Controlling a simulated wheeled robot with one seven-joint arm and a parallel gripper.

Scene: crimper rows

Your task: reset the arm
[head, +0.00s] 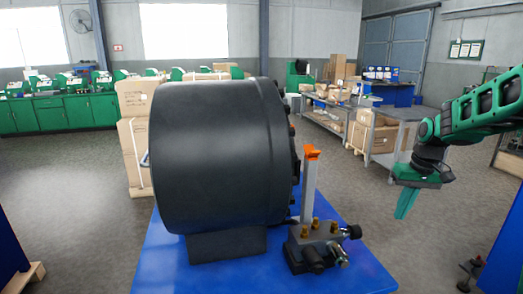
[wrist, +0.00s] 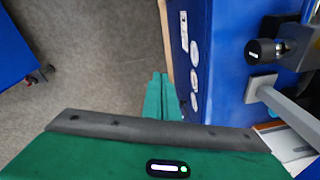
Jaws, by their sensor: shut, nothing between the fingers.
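My gripper (head: 403,205) hangs at the right in the head view, fingers pointing down over open floor. Its two green fingers lie together and hold nothing. In the wrist view the gripper (wrist: 161,92) points down toward the floor, beside the blue side of a work stand. In the head view a large black drum-shaped crimper (head: 215,150) stands on a blue table (head: 170,265). My gripper is to the right of the crimper and clear of it.
A metal valve block (head: 318,245) with an orange-tipped lever (head: 312,155) sits at the table's front right. Cardboard boxes (head: 130,135) stand behind the crimper. A grey workbench (head: 385,150) stands behind my gripper. Grey floor (head: 90,190) is open at the left.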

